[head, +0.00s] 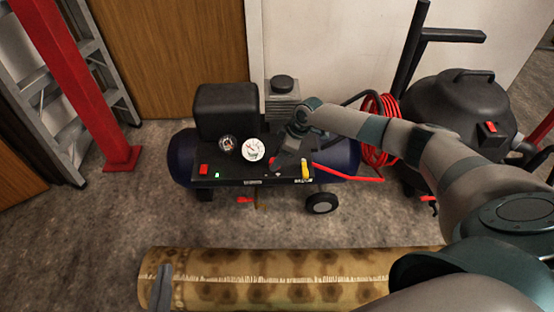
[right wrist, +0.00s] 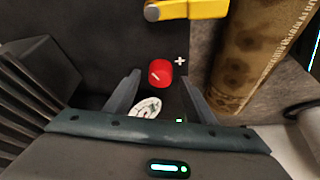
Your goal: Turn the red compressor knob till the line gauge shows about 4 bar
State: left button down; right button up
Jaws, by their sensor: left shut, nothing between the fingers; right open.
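The compressor (head: 340,158) stands by the wall with a dark control panel. A white round gauge (head: 252,149) sits on the panel beside a smaller dark dial (head: 227,143); I cannot read a pressure on either. The red knob (right wrist: 160,73) has a pale pointer line and shows between the fingertips of my open right gripper (right wrist: 160,80), with a gap on both sides. In the head view my right gripper (head: 279,166) mostly hides the knob. Part of the white gauge (right wrist: 147,107) shows below the knob in the wrist view. My left gripper (head: 161,288) is shut and empty at the bottom left.
A yellow lever (head: 305,170) sits at the panel's right end, a red switch (head: 203,169) at its left. A rolled rug (head: 290,262) lies in front. A black vacuum (head: 460,105) and coiled red hose (head: 380,115) stand right. A ladder (head: 100,75) leans left.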

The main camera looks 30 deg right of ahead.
pick_arm(q)
jog(key=shift+d+r, duration=0.1)
jog(key=shift+r, duration=0.3)
pick_arm(e)
jog(key=shift+w+a+f, duration=0.1)
jog(key=shift+a+f, duration=0.05)
jog(key=shift+f, duration=0.25)
jog(key=c, duration=1)
jog(key=shift+c, duration=0.2)
